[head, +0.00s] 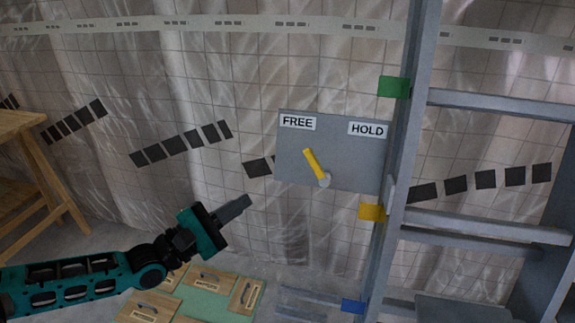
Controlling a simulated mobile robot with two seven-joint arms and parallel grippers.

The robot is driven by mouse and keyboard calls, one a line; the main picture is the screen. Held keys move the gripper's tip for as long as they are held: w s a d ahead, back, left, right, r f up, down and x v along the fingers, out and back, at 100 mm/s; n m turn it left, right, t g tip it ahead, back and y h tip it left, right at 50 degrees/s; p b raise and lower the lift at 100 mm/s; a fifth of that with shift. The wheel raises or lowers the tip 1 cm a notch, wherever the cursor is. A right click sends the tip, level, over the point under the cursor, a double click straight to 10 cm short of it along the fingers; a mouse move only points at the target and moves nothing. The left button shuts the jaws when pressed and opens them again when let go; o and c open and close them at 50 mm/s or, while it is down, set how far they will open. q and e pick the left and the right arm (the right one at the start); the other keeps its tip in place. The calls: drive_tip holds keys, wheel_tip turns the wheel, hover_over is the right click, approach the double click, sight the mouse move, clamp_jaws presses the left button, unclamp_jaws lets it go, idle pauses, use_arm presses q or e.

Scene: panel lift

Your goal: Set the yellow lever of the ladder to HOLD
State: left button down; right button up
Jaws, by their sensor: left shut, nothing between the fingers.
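The yellow lever (314,164) is on a grey plate (345,150) fixed beside the ladder's near rail. The lever turns on a round pivot at its lower end and leans up and to the left, toward the FREE label (298,122). The HOLD label (367,129) is at the plate's upper right. The grey ladder (410,130) fills the right side. My left gripper (248,201) is shut and empty, to the lower left of the plate, apart from the lever in the picture. My right gripper is not in view.
Green, yellow and blue tags (394,87) mark the ladder's rail. Wooden panels with handles (200,289) lie on a green surface below my left arm. A wooden table (30,165) stands at the left. A translucent sheet curtain (200,80) hangs behind.

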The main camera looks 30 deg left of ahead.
use_arm(q)
drive_tip(key=shift+a+r, duration=0.1)
idle(0.3)
approach(317, 168)
drive_tip(key=w+a, duration=0.2)
drive_tip(key=w, duration=0.1)
drive_tip(key=w+a, duration=0.1)
drive_tip(key=w, duration=0.1)
drive_tip(key=shift+a+f+b, duration=0.15)
drive_tip(key=shift+f+b, duration=0.15)
drive_tip(key=shift+b, duration=0.1)
drive_tip(key=shift+w+d+r+p, duration=0.3)
drive_tip(key=shift+w+d+r, duration=0.15)
drive_tip(key=shift+d, duration=0.3)
drive_tip(key=shift+w+d+r+p, duration=0.3)
drive_tip(key=shift+d+r, duration=0.3)
drive_tip(key=shift+d, duration=0.1)
